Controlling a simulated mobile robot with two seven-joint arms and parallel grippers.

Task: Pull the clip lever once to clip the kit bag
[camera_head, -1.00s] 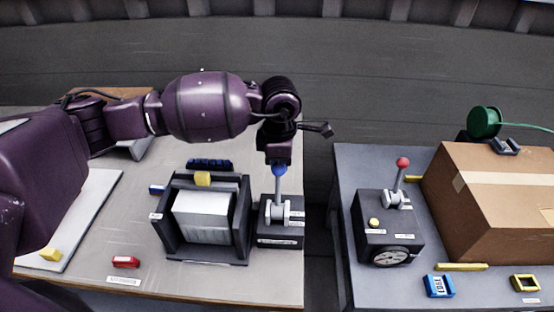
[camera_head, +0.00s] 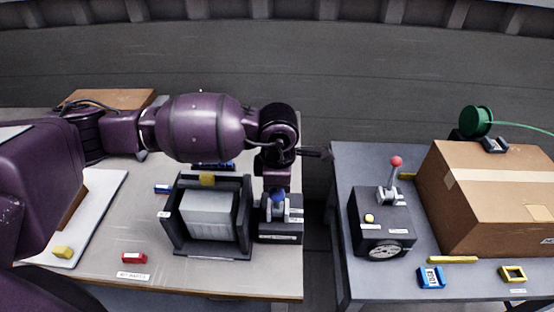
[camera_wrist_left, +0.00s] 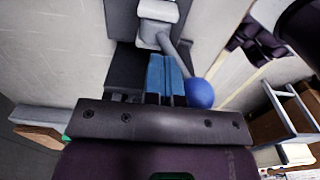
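A lever with a blue ball knob (camera_head: 278,196) stands on a dark box (camera_head: 282,232) at the right edge of the left table. A white bag-like block (camera_head: 211,215) sits in the dark frame (camera_head: 178,232) left of it. My left gripper (camera_head: 276,187) is over the lever from behind and above. In the left wrist view its blue fingertips (camera_wrist_left: 165,76) are together, with the blue knob (camera_wrist_left: 201,93) beside them, not between them. The lever arm leans toward the front. Contact with the fingers looks close but is not certain. My right gripper is not in view.
A second lever with a red knob (camera_head: 396,162) stands on a dark box with a dial (camera_head: 382,248) on the right table. A large cardboard box (camera_head: 490,205) is beside it. A gap separates the tables.

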